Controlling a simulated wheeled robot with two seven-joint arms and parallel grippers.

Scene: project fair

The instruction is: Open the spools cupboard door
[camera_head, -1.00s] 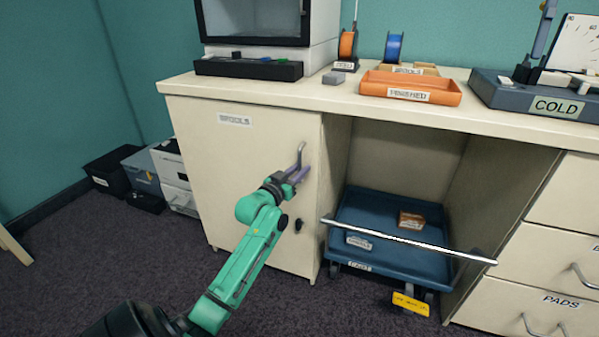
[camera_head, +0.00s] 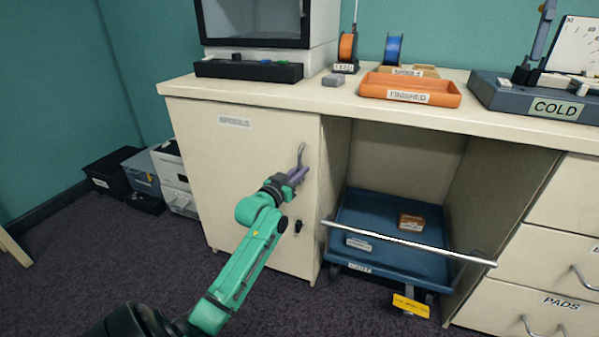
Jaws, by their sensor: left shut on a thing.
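The spools cupboard door (camera_head: 245,185) is a cream panel under the left end of the bench, with a white label (camera_head: 235,121) near its top. It looks shut, flush with the cupboard front. A grey metal handle (camera_head: 301,155) stands upright near its right edge. My right gripper is not in view.
A blue cart (camera_head: 385,222) with a white bar stands in the open bay right of the door. Black and grey boxes (camera_head: 142,172) stand on the floor at the left. Dark carpet in front of the door is free. Drawers (camera_head: 545,255) are at the right.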

